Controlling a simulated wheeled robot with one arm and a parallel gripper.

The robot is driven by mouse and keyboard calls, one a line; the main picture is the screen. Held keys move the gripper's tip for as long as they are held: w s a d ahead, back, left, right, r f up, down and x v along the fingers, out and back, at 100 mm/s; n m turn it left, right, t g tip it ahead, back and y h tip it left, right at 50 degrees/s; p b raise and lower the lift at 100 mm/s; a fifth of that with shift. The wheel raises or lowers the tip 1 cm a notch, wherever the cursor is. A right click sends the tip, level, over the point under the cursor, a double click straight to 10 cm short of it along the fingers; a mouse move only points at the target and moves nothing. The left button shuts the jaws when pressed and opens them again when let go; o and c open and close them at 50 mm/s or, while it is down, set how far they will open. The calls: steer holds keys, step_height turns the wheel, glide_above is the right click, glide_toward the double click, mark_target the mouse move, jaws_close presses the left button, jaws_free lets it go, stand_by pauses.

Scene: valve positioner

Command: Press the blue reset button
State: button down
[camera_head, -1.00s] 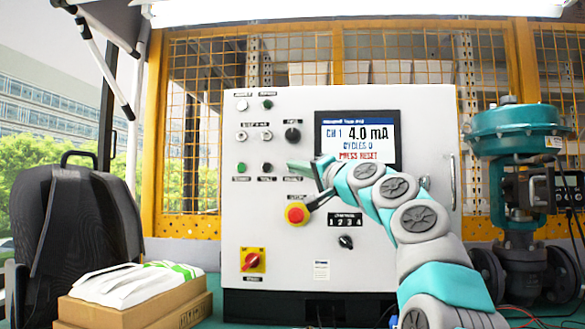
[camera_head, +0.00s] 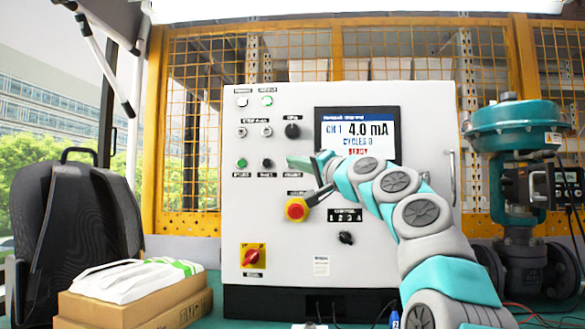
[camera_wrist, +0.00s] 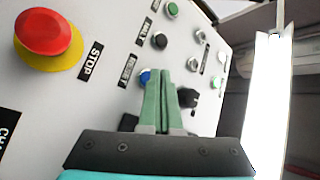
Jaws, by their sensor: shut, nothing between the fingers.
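The blue reset button (camera_wrist: 145,77) shows in the wrist view beside the tip of the left finger, by the RESET label, and is partly covered by it. In the head view it is hidden behind my gripper. My gripper (camera_head: 291,162) is shut and empty, its green fingers together and pointing at the panel; they also show in the wrist view (camera_wrist: 161,72). I cannot tell whether the tips touch the button. The panel screen (camera_head: 358,138) reads CH 1, 4.0 mA, CYCLES 0 and a red line that looks like READY.
The white control panel (camera_head: 405,270) carries a red emergency stop (camera_head: 296,209) just below my gripper, a black knob (camera_head: 292,131) above it, and a red-yellow switch (camera_head: 252,257). A teal valve (camera_head: 515,130) stands right; boxes (camera_head: 140,305) and a backpack (camera_head: 70,215) stand left.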

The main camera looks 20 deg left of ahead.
steer(key=shift+s+d, duration=0.1)
steer(key=shift+s, duration=0.1)
steer(key=s+b, duration=0.1)
steer(key=s, duration=0.1)
steer(key=s+d+b, duration=0.1)
steer(key=s+b, duration=0.1)
steer(key=shift+s, duration=0.35)
stand_by(0.9)
